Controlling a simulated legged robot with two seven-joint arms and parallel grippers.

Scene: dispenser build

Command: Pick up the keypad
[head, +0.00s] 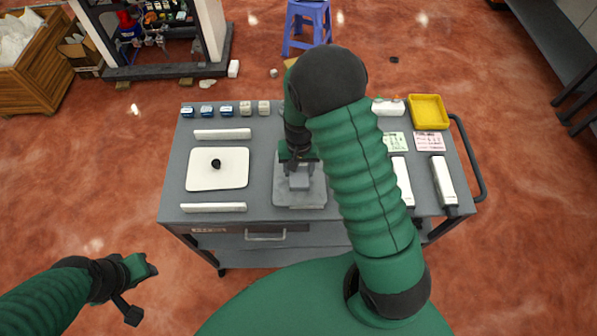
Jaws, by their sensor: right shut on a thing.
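My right gripper (299,168) points down over the middle of the grey cart top (262,150). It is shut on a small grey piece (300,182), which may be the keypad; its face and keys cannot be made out. This piece is over a larger light grey base (311,198); I cannot tell whether they touch. My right arm hides part of the cart to the right of it. My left gripper (142,290) is open and empty over the floor, left of and in front of the cart.
A white plate with a black knob (216,164) lies between white bars (222,134) on the left. Several small boxes (206,111) line the back edge. A yellow tray (429,112), cards (429,142) and long white pieces (442,180) are on the right.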

